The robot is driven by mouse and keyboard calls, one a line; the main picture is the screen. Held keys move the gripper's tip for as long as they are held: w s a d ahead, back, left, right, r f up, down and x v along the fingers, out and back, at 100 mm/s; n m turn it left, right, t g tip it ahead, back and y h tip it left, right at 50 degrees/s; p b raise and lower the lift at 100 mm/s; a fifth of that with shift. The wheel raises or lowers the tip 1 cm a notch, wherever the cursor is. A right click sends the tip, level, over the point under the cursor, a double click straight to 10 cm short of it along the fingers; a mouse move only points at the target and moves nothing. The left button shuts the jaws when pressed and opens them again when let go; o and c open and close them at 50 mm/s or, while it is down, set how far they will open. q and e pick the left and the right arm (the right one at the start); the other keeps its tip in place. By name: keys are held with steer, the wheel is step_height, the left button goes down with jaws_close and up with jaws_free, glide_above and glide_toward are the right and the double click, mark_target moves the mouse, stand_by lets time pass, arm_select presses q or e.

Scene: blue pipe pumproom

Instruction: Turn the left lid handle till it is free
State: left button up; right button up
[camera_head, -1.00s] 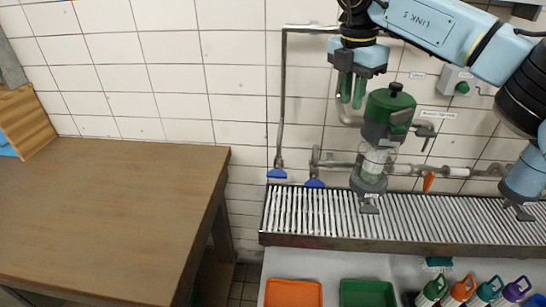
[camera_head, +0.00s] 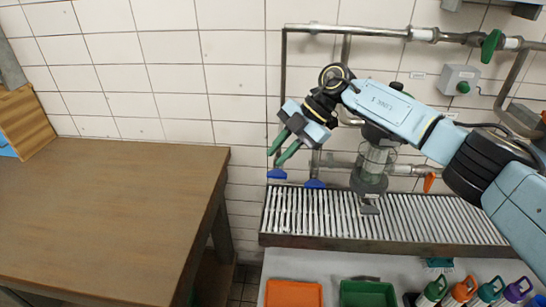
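The glass-walled strainer (camera_head: 376,158) stands upright on the pipework above the grated channel. Its green lid and the lid's handles are hidden behind my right arm, so I cannot tell how the left handle stands. My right gripper (camera_head: 274,160) has green fingers and hangs tilted down to the left, left of the strainer and in front of the wall pipes. Its fingers are apart with nothing seen between them. My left gripper is not in view.
Two blue valve handles (camera_head: 277,174) (camera_head: 314,184) are just below my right gripper. A grated channel (camera_head: 290,241) runs along the wall. An orange tray (camera_head: 293,293), a green tray (camera_head: 367,293) and several bottles (camera_head: 462,290) are in front.

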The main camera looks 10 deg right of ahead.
steer(key=shift+a+f+y, duration=0.7)
steer(key=shift+a+f, duration=0.05)
steer(key=shift+a, duration=0.2)
